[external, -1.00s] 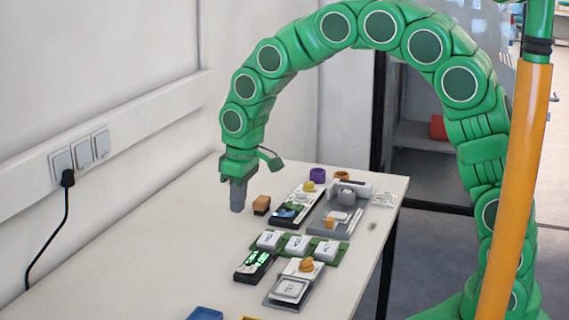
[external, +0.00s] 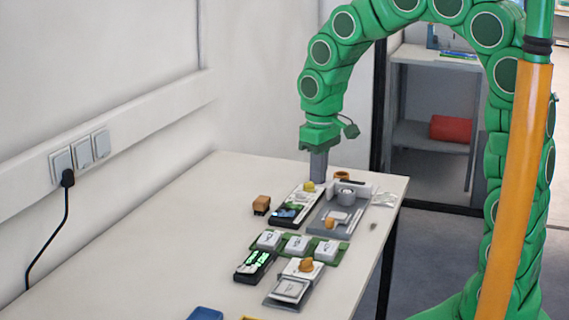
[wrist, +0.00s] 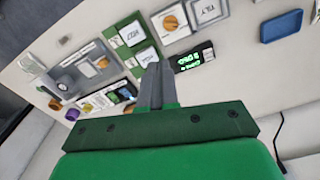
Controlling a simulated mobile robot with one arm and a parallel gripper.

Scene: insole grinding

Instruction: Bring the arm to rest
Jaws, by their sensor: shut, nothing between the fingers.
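My green arm arches over the right side of the white table (external: 165,235). My gripper (external: 319,178) points down above the far part of the table, in front of or over the back end of the device row; its exact height is hard to tell. In the wrist view, my gripper (wrist: 155,75) shows its grey fingers together with nothing between them. The purple item near the back is hidden behind the gripper in the external view, but it shows in the wrist view (wrist: 72,114).
Near the gripper are a black-and-white device (external: 297,205), a grey fixture (external: 330,222) and a brown block (external: 261,205). A green board (external: 325,255) with white blocks, a display unit (external: 254,266) and a blue tray (external: 205,314) lie nearer. The table's left part is clear.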

